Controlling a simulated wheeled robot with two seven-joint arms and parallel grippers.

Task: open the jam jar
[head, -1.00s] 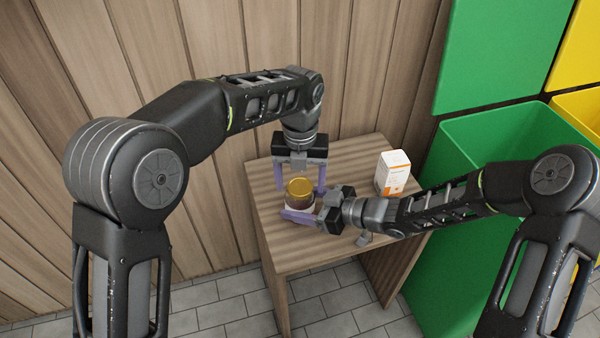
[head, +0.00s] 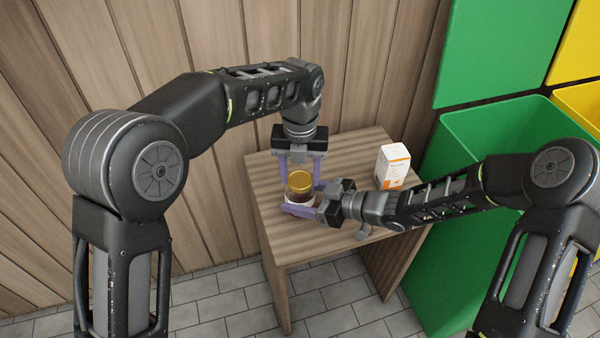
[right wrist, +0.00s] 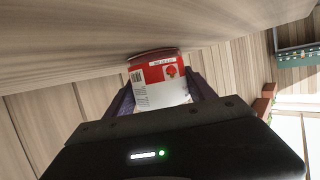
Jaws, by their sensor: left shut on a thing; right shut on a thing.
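The jam jar has a gold lid (head: 300,181) sitting on its dark glass body (head: 301,195), upright over the left part of the bench. My left gripper (head: 301,183) comes down from behind with its purple fingers on either side of the lid, shut on it. My right gripper (head: 302,208) reaches in from the right and is shut on the jar's body. In the right wrist view the jar's red and white label (right wrist: 160,83) shows between my right fingers.
A white and orange box (head: 392,165) stands at the bench's back right. A small grey object (head: 364,232) is near the front edge, partly hidden by my right arm. A green bin (head: 480,150) is right of the wooden bench (head: 262,180). The wooden wall is close behind.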

